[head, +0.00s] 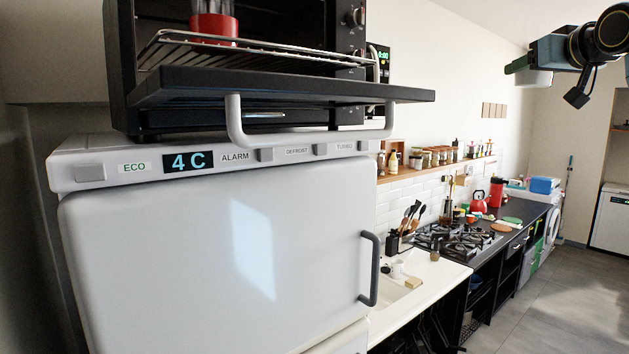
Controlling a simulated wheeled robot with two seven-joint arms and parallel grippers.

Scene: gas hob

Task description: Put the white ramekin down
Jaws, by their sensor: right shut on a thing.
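The white ramekin (534,78) shows at the upper right, under the fingers of my right gripper (524,66). My right gripper is shut on it and holds it in the air, well to the right of the oven. The ramekin is partly hidden by the gripper. My left gripper is out of view.
A black oven (122,60) with its door (290,88) folded down stands on a white fridge (200,260). A red vessel (213,27) sits on its wire rack (265,52). Behind are a pale counter with a sink (430,275), a gas hob (460,240) and a shelf of jars (440,165).

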